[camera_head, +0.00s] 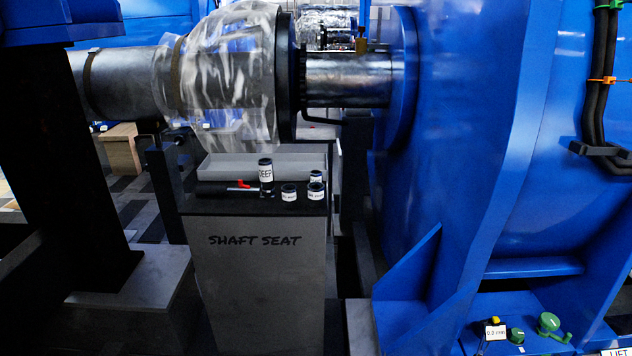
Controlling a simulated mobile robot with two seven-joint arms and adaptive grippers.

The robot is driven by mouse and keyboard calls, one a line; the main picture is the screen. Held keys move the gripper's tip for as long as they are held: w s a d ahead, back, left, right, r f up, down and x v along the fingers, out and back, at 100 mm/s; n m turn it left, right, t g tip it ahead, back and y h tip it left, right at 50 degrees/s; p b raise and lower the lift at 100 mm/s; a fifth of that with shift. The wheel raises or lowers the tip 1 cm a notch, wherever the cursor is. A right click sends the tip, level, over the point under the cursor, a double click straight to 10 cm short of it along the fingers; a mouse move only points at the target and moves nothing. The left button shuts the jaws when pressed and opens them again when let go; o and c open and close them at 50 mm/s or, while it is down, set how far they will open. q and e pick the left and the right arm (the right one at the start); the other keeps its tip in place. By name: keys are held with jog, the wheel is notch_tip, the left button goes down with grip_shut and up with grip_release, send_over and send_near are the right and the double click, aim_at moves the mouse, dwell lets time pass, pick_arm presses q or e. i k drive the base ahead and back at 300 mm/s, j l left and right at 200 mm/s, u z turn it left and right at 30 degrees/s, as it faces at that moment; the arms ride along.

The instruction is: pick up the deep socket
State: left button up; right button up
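The deep socket (266,176) is a tall dark cylinder with a white label reading "DEEP" in the head view. It stands upright on the dark top of the grey pedestal (262,285) marked "SHAFT SEAT". It is the tallest of the sockets there, towards the back middle of the top. Neither of my grippers is in view.
Shorter labelled sockets (289,193) stand to the right of the deep socket. A dark tool with a red part (240,185) lies to its left. A grey tray (225,165) is behind. The plastic-wrapped shaft (235,80) hangs above; a blue housing (470,130) stands right.

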aim_at(265, 165)
jog(key=z, duration=0.55)
jog(key=i+j+z, duration=0.1)
jog(key=j+z, duration=0.8)
jog(key=i+j, duration=0.05)
jog(key=j, duration=0.05)
